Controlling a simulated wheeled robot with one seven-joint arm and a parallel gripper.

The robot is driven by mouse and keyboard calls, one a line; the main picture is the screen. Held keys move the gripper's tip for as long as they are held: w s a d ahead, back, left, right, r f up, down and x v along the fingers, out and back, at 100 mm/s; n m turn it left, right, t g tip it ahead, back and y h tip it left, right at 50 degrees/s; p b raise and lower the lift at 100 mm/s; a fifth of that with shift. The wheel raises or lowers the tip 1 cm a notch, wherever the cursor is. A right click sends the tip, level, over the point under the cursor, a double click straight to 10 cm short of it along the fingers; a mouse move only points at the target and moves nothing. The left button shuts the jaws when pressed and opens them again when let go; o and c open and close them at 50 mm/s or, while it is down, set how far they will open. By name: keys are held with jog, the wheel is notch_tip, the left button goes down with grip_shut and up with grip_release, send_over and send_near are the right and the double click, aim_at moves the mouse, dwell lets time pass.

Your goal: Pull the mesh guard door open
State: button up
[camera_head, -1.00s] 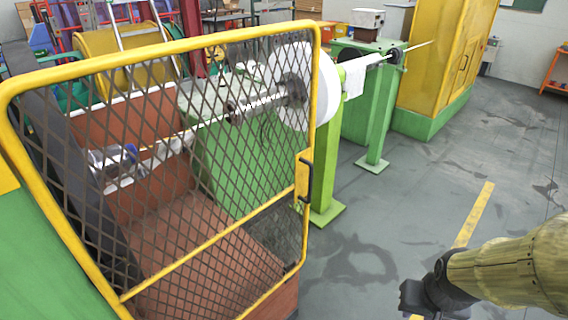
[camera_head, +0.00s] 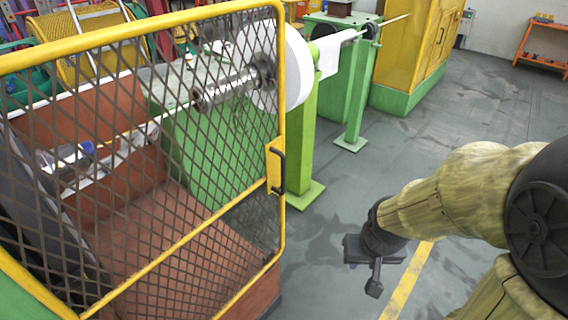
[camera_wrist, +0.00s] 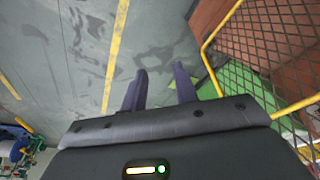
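The mesh guard door (camera_head: 150,285) has a yellow tubular frame and dark diamond mesh, and stands in front of the machine at the left of the head view. A dark handle (camera_head: 279,170) sits on a yellow plate at its right edge. The door also shows in the wrist view (camera_wrist: 268,45) at the upper right. My gripper (camera_head: 370,280) hangs over the floor to the right of the door, apart from the handle. In the wrist view my gripper (camera_wrist: 162,82) has two dark fingers spread apart with only floor between them.
Behind the door are a brown trough (camera_head: 130,240) and a white disc (camera_head: 292,65) on a shaft. Green posts (camera_head: 303,140) stand right of the door. A yellow cabinet (camera_head: 405,50) and an orange shelf (camera_head: 545,45) are farther back.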

jog(key=w+f+n+t+y+b, duration=0.1)
jog(key=w+n+t+b, duration=0.2)
jog(key=w+t, duration=0.7)
jog(key=w+a+r+n+y+b, duration=0.2)
jog(key=w+a+r+n+y, duration=0.1)
jog(key=a+y, duration=0.4)
jog(key=r+n+y, duration=0.1)
jog(key=n+y, duration=0.1)
jog(key=y, duration=0.1)
jog(key=shift+w+r+t+y+b, duration=0.3)
jog(key=shift+w+r+t+y, duration=0.1)
jog(key=shift+w+a, duration=0.1)
jog(key=p+x, duration=0.5)
jog(key=x, duration=1.2)
